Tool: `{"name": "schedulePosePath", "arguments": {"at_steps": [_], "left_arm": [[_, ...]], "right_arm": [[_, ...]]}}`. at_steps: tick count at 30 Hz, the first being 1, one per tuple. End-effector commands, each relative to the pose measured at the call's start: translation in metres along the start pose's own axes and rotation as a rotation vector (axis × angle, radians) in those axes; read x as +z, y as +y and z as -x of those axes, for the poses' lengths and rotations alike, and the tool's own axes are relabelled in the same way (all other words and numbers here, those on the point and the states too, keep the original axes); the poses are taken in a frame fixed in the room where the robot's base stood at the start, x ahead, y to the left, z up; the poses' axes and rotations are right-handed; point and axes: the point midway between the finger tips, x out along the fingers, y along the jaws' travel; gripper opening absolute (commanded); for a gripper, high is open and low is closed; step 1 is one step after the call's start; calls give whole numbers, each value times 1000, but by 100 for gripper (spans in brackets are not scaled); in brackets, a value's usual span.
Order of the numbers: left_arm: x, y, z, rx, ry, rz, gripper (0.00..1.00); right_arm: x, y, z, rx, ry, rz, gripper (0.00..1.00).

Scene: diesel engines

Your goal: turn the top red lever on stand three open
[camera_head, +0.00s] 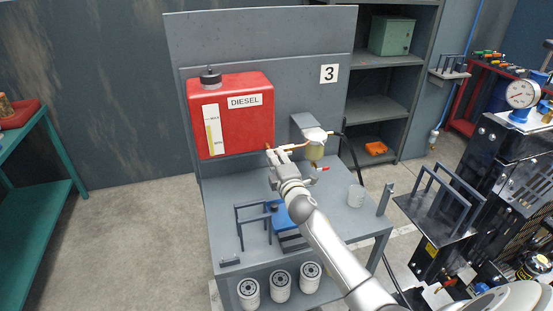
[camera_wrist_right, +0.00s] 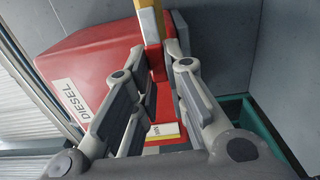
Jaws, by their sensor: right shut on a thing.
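The red diesel tank (camera_head: 240,128) is mounted on the grey panel of the stand marked 3 (camera_head: 329,73). My right gripper (camera_head: 279,152) is at the tank's lower right corner, by the pipe (camera_head: 297,146) that runs to the filter (camera_head: 314,151). It is shut on the top red lever, which is mostly hidden by the fingers. In the right wrist view my gripper (camera_wrist_right: 166,72) has its tips at a brass-coloured piece (camera_wrist_right: 152,22) in front of the tank (camera_wrist_right: 95,60). The lever's angle cannot be told. A lower red lever (camera_head: 322,168) shows beside the filter. My left gripper is not in view.
White filters (camera_head: 280,285) stand on the shelf below. A black engine (camera_head: 480,160) is at right, and a green table (camera_head: 45,190) at left.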

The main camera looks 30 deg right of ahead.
Motion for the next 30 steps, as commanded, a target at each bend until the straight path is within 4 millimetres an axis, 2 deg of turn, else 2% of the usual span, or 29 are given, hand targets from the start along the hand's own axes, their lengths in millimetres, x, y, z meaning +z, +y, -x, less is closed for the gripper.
{"name": "schedulePosePath", "arguments": {"at_steps": [5,6,11,23,30], "left_arm": [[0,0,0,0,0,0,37],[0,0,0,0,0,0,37],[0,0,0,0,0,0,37],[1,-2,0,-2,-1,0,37],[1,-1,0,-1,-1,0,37]], "right_arm": [[0,-3,1,-6,0,6,0],[0,-4,1,-6,0,6,16],[0,-3,0,-5,0,4,35],[0,-1,4,-2,0,1,35],[0,-3,35,-4,1,2,35]]}}
